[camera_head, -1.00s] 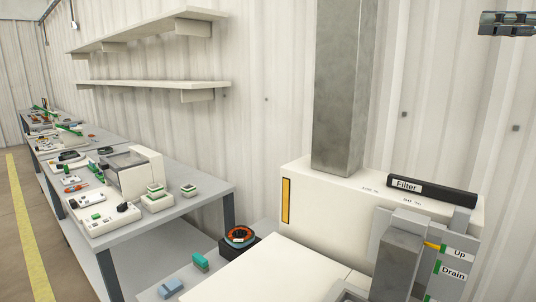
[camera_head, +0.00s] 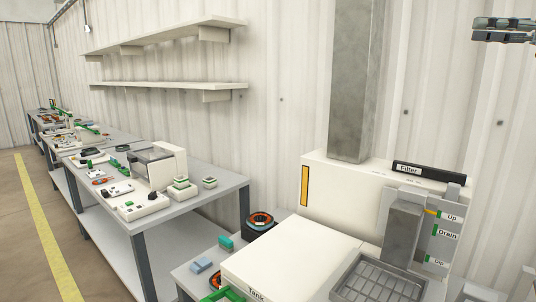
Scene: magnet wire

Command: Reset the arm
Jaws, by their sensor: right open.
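My right gripper (camera_head: 502,30) shows at the top right corner, dark and raised in front of the wall, high above the white machine. Its jaws hold nothing that I can see, and it is open. It is partly cut off by the right edge of the picture. My left gripper is not in view.
The white tank machine (camera_head: 285,262) has a grey column (camera_head: 355,85), a black Filter block (camera_head: 428,175) and a metal basket (camera_head: 382,280). An orange coil (camera_head: 261,219) sits beside it. Cluttered workbenches (camera_head: 210,205) line the wall under two shelves (camera_head: 170,85).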

